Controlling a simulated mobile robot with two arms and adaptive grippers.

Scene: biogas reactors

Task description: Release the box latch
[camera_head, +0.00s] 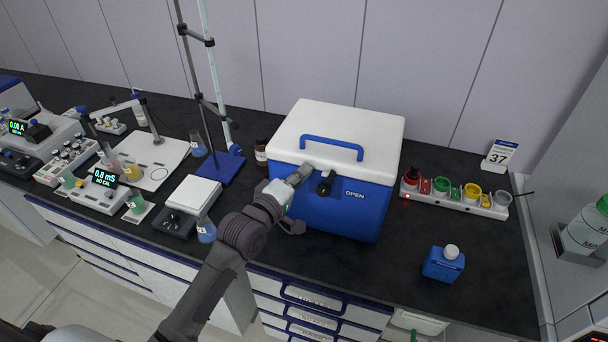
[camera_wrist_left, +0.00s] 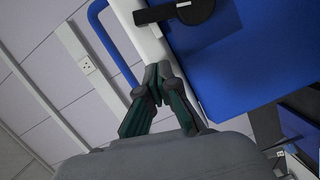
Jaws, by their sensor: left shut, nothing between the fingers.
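The blue box (camera_head: 337,209) with a white lid (camera_head: 376,131) and a blue handle (camera_head: 331,147) stands on the dark bench, its lid down. A black latch (camera_head: 325,183) sits on its front at the lid seam, left of the word OPEN. The latch also shows at the top of the left wrist view (camera_wrist_left: 188,10). My left gripper (camera_head: 303,171) is at the box's front, just left of the latch. In the left wrist view its fingertips (camera_wrist_left: 158,72) are together by the lid's edge, apart from the latch. My right gripper is not in view.
A balance (camera_head: 192,197), a flask (camera_head: 206,231) and a retort stand (camera_head: 222,166) are to the left. A brown bottle (camera_head: 261,152) stands close to the box's left side.

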